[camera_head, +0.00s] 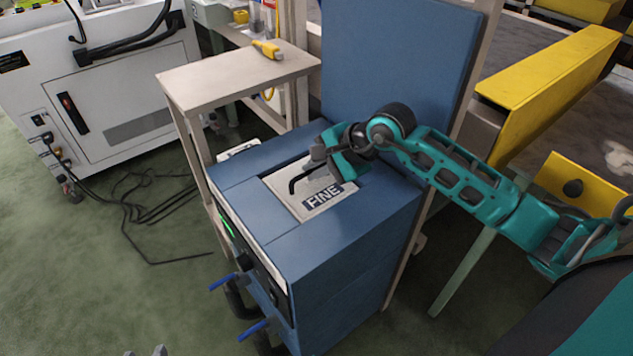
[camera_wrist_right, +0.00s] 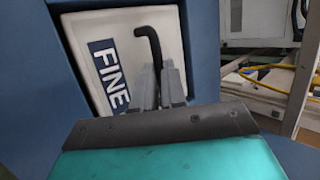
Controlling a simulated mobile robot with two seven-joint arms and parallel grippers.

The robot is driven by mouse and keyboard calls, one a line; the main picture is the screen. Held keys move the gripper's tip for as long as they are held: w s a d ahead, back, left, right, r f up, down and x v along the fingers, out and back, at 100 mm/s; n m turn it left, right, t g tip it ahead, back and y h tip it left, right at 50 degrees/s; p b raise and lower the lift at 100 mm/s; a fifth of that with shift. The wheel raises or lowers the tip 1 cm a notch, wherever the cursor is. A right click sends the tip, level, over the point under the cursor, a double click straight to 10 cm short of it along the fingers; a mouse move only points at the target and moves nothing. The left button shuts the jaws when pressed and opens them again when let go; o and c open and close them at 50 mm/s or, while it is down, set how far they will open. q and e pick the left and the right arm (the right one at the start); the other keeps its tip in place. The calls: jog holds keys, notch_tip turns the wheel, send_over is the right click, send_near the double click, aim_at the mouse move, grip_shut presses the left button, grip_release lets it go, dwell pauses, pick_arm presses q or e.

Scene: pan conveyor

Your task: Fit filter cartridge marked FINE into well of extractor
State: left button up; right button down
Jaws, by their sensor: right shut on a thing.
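The filter cartridge (camera_head: 314,208) has a pale top face with a dark FINE label and a bent black handle. It sits within the well opening in the top of the blue extractor (camera_head: 340,253). Its face looks close to level with the top; how deep it sits cannot be told. My right gripper (camera_head: 317,168) is shut on the handle, above the cartridge. The wrist view shows the gripper's grey fingers (camera_wrist_right: 160,88) at the handle beside the cartridge face (camera_wrist_right: 125,45), with a dark gap along the well edge. Only small grey tips of my left gripper (camera_head: 148,352) show at the bottom edge.
The raised blue lid (camera_head: 400,60) stands behind the well. A beige side table (camera_head: 240,75) with a yellow tool (camera_head: 266,49) adjoins at the left. Blue-tipped levers (camera_head: 255,330) jut from the front. Black cables (camera_head: 150,215) lie on the green floor.

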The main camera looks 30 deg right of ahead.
aim_at(311, 184)
notch_tip(311, 184, down, 3)
jog(key=shift+r+b, duration=0.15)
jog(key=shift+b, duration=0.2)
jog(key=shift+f, duration=0.35)
jog(key=shift+w+r, duration=0.1)
jog(key=shift+f, duration=0.2)
jog(key=c, duration=1.2)
grip_release()
jog(key=shift+f, duration=0.1)
